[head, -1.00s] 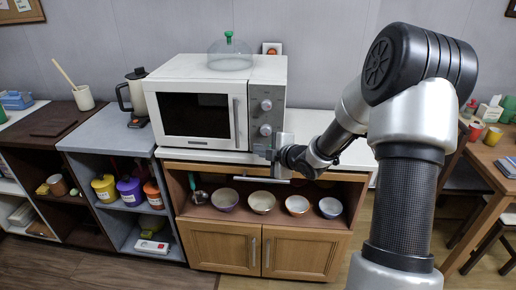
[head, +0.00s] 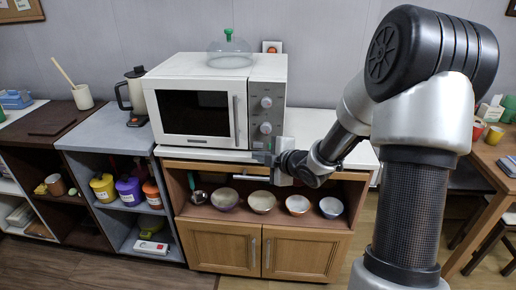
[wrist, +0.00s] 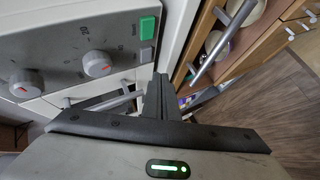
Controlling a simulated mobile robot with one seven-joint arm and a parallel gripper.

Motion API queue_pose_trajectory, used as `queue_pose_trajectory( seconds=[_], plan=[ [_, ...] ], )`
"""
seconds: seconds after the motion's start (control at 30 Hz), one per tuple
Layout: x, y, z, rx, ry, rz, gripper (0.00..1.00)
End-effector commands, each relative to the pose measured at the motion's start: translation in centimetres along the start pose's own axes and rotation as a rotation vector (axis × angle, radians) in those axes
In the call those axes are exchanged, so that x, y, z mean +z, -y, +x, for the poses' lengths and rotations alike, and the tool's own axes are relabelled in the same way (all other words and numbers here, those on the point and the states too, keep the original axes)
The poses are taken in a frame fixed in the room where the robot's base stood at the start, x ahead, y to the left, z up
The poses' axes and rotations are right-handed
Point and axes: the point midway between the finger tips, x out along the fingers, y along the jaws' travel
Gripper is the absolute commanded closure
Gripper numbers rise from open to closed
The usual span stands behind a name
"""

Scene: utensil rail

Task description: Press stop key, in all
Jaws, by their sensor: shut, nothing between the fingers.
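The white microwave (head: 188,72) stands on the counter, its door closed. Its grey control panel (wrist: 58,62) shows two round knobs with red marks, a green key (wrist: 147,28) and a grey key (wrist: 146,55) beside it. The lettering by the keys is too small to read, so I cannot tell which is marked stop. My gripper (wrist: 160,84) is shut and empty. Its fingertips are near the panel's key end, closer to the grey key than the green one; I cannot tell whether they touch. In the head view my gripper (head: 262,157) is at the panel's lower right and hides the keys.
A glass dome (head: 229,54) with a green knob sits on the microwave. Several bowls (head: 262,201) stand on the shelf below, under a metal bar handle (head: 250,177). A kettle (head: 134,95) is to the left. The counter right of the microwave (head: 320,123) is clear.

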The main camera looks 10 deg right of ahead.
Motion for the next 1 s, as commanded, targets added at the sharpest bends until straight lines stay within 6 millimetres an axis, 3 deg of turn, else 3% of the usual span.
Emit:
queue_pose_trajectory(
  seconds=[0.33,1.0],
  plan=[
    [-1.4,1.5,-2.0,0.001,0.001,0.0,1.0],
    [-1.4,1.4,-2.3,-0.005,0.009,0.002,1.0]
  ],
)
